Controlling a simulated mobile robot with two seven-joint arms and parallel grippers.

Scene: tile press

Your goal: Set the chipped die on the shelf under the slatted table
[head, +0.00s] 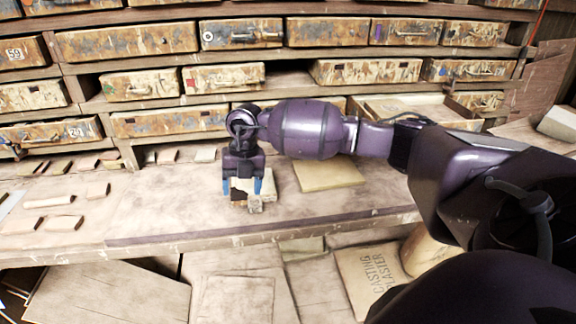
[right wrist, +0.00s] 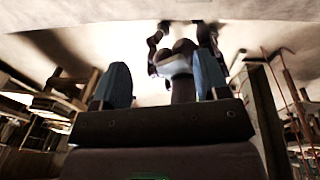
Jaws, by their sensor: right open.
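My right gripper (head: 242,187) is over the workbench (head: 335,205) in the head view, pointing down with its blue fingers apart. A small group of pale, blocky pieces (head: 267,183) sits on the bench just below and behind the fingers; I cannot tell whether one is the chipped die or whether the fingers touch it. In the right wrist view the two blue fingers (right wrist: 162,85) are spread, with no block held between them. My left gripper is not in view. I cannot make out a slatted table or its shelf for certain.
Worn drawers (head: 127,41) and open shelf bays line the back. Small tiles (head: 48,200) lie on the bench at left, and a flat tan slab (head: 328,173) lies right of the gripper. A casting plaster bag (head: 368,277) and boards (head: 108,292) are below the front edge.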

